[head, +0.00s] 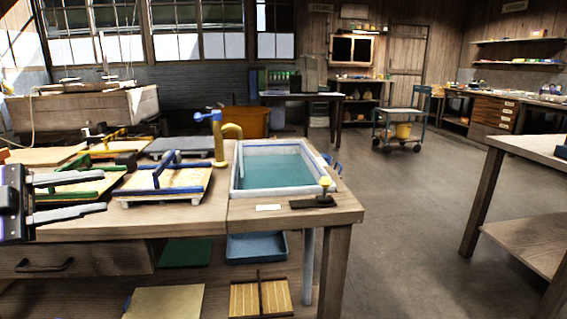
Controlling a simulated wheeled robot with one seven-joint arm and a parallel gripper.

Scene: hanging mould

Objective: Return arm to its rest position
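My gripper (104,192) is at the left edge of the head view, above the wooden workbench (190,218). Its two grey fingers point right and stand well apart, with nothing held between them. A wooden mould with a blue frame and handle (165,183) lies on the bench, just right of the fingertips. A mould with a green handle (85,168) lies behind the fingers and is partly hidden by them. The rest of my arm is out of view.
A white-rimmed basin of teal water (275,171) is set in the bench's right end, beside a blue and yellow tap (219,135). Open floor (400,220) lies right, before another table (525,145).

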